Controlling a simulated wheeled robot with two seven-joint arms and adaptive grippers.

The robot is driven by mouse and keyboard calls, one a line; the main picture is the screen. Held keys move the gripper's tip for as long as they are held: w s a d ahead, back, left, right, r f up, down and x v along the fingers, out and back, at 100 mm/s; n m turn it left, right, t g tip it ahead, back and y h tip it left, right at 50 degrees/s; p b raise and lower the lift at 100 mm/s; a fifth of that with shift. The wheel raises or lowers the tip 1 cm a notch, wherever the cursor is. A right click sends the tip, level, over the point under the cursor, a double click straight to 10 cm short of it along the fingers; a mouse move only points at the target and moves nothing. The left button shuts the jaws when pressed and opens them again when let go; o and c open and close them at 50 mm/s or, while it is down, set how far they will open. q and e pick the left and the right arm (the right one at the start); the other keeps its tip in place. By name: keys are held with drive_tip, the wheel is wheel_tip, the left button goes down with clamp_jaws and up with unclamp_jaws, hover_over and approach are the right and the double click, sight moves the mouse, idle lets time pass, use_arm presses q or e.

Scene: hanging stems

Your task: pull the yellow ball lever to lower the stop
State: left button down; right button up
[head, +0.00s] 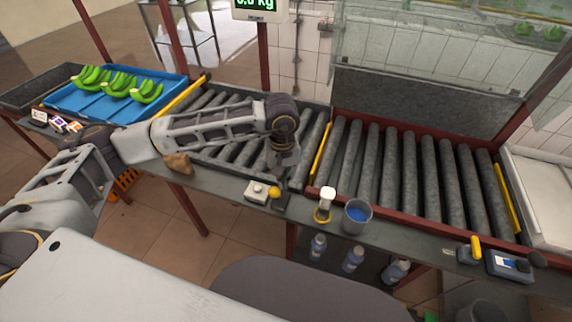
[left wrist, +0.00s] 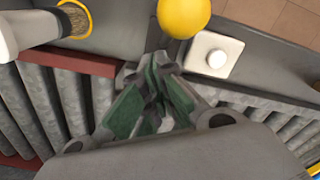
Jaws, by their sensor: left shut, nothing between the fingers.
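The yellow ball (head: 274,192) of the lever sits on the front ledge of the roller conveyor, beside a white box with a round button (head: 256,190). My left gripper (head: 281,176) is just behind the ball, pointing down, shut and empty. In the left wrist view the ball (left wrist: 184,15) is just beyond the shut fingertips (left wrist: 158,62) and looks apart from them. The lever's shaft is mostly hidden. A yellow bar (head: 320,153) stands up between the two roller sections; I cannot tell whether it is the stop. My right gripper is not in view.
A blue crate (head: 170,103) of green bananas stands at the far left. A brush (head: 325,205) and a grey cup (head: 357,216) are on the ledge to the right. Red frame posts rise behind. The right rollers (head: 400,170) are bare.

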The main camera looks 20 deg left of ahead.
use_arm(q)
drive_tip(key=shift+r, duration=0.1)
wheel_tip(320, 180, up, 10)
drive_tip(key=p, duration=0.3)
idle(0.8)
idle(0.5)
